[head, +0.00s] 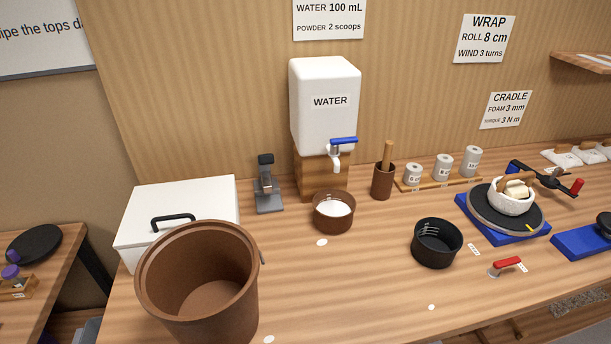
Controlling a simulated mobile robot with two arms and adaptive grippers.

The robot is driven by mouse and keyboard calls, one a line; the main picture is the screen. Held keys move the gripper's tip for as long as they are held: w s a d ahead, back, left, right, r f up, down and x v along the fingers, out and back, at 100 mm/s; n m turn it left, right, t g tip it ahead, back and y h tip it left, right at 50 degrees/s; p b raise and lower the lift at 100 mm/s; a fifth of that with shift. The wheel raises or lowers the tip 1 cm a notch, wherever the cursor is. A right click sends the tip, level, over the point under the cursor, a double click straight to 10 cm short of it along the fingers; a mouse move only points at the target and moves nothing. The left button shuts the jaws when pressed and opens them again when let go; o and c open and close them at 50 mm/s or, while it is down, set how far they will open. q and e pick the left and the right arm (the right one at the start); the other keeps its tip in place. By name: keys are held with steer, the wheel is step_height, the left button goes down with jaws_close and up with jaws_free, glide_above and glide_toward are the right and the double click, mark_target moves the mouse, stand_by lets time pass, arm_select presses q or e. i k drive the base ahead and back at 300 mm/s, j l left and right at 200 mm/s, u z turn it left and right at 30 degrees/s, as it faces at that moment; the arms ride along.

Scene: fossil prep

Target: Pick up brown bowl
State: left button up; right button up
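A small brown bowl (333,221) stands upright on the wooden workbench, in front of the white water dispenser (322,105) and its blue-handled tap. It holds something white, and marks show on its inner wall. Neither of my grippers is in view, so I cannot tell whether they are open or shut.
A large brown bucket (197,299) stands at the front left, before a white lidded box (188,207). A black bowl (436,243) is right of the brown bowl. A brown cup (383,183) with a wooden handle stands behind. The bench between bucket and black bowl is mostly clear.

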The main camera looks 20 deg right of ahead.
mark_target(334, 209)
steer(key=k+l+u, duration=0.2)
steer(key=k+l, duration=0.3)
steer(key=k+l+u, duration=0.25)
steer(key=k+l, duration=0.15)
steer(key=k, duration=0.1)
